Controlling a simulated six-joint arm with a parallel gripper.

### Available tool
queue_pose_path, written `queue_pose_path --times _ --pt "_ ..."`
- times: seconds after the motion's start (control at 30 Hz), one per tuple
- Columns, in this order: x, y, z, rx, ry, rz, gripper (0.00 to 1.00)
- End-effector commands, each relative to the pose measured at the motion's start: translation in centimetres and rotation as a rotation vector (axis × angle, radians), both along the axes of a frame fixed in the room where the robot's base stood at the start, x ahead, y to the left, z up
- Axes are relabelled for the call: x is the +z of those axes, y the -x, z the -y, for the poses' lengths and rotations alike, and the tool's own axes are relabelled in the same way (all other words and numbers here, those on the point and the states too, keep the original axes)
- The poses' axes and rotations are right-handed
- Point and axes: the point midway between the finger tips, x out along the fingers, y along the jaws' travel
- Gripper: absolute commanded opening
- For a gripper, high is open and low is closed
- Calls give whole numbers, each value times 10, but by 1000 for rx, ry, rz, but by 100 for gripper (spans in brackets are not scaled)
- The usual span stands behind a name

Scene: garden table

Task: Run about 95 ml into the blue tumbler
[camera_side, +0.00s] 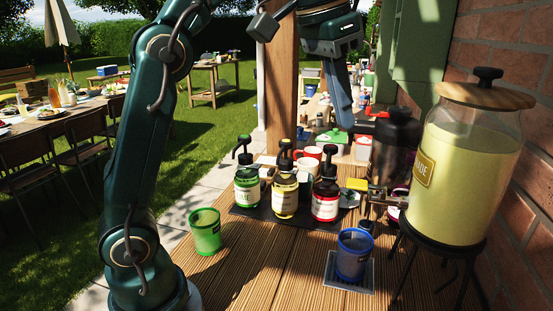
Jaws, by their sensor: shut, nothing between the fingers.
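The blue tumbler (353,258) stands upright on a small grey drip tray (331,270) at the front right of the wooden table; I cannot tell what is inside it. A large glass dispenser (470,165) of pale yellow liquid, with a wooden lid, stands on a black stand right of the tumbler. Its metal tap (379,194) juts left, above and slightly right of the tumbler. I see no stream of liquid. My gripper (342,122) is shut and empty, pointing down, above and behind the tumbler, apart from it and the tap.
A green tumbler (205,232) stands at the left. Green, yellow and red-labelled pump bottles (285,195) stand on a dark mat in the middle. A dark lidded vessel (395,145) stands behind the tap. A wooden post (281,85) rises behind the bottles; a brick wall (520,50) bounds the right.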

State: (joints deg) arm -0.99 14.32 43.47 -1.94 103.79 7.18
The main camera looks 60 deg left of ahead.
Motion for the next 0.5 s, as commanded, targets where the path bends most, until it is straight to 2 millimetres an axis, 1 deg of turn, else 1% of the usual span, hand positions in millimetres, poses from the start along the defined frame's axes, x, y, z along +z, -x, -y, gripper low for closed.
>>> queue_pose_path --times 0.03,0.2,0.33,0.5 --pt "-6 -11 -1 -1 0 -12 0" --pt "-23 -35 -2 -1 2 -36 0" --pt "-36 -40 -2 1 2 -71 0" --pt "-41 -41 -2 2 3 -76 0"
